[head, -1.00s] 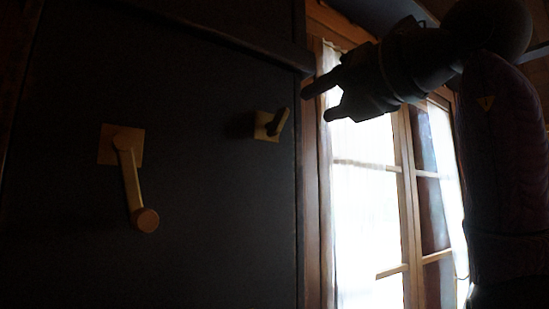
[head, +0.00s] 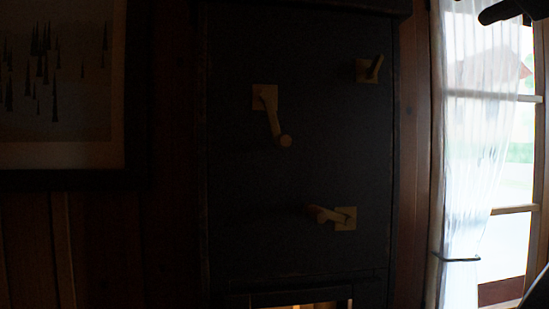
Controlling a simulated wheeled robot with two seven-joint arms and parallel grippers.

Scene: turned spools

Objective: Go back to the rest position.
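A dark upright panel (head: 300,150) fills the middle of the head view. It bears a pale crank handle (head: 271,118) pointing down at the upper left and a small lever (head: 374,69) tilted up and right at the upper right. A third handle (head: 325,214) lies nearly level, pointing left, lower down. Part of my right gripper (head: 503,11) shows as a dark shape at the top right corner, in front of the window and apart from the panel. The rest of it is cut off. My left gripper is not in view.
A framed picture (head: 62,85) hangs on the wooden wall at the left. A bright window (head: 515,180) with a white curtain (head: 470,150) is at the right. A lit opening (head: 310,304) shows below the panel. The space before the panel looks clear.

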